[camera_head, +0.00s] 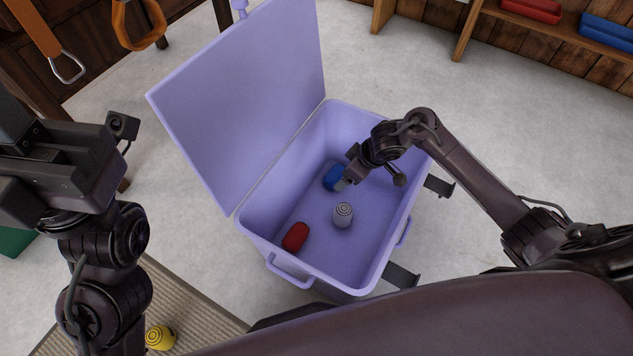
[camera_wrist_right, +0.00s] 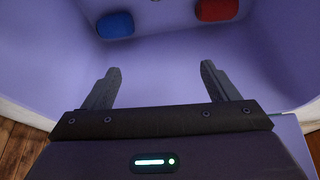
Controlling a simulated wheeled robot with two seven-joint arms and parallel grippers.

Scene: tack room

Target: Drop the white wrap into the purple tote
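The white wrap (camera_head: 343,215) is inside the open purple tote (camera_head: 252,222), apparently upright on its floor, with its spiral end facing up. A blue wrap (camera_head: 332,178) and a red wrap (camera_head: 296,236) are also in the tote; the blue (camera_wrist_right: 115,25) and red (camera_wrist_right: 217,9) ones show in the right wrist view, the white one does not. My right gripper (camera_head: 345,183) reaches into the tote from above, close to the blue wrap in the head view. Its fingers (camera_wrist_right: 160,80) are apart with nothing between them. My left gripper (camera_head: 50,175) is at the left; its fingers cannot be made out.
The tote's lid (camera_head: 245,90) stands open on the left. Red (camera_head: 532,9) and blue (camera_head: 606,31) trays sit on a shelf at upper right. The floor behind the tote is clear.

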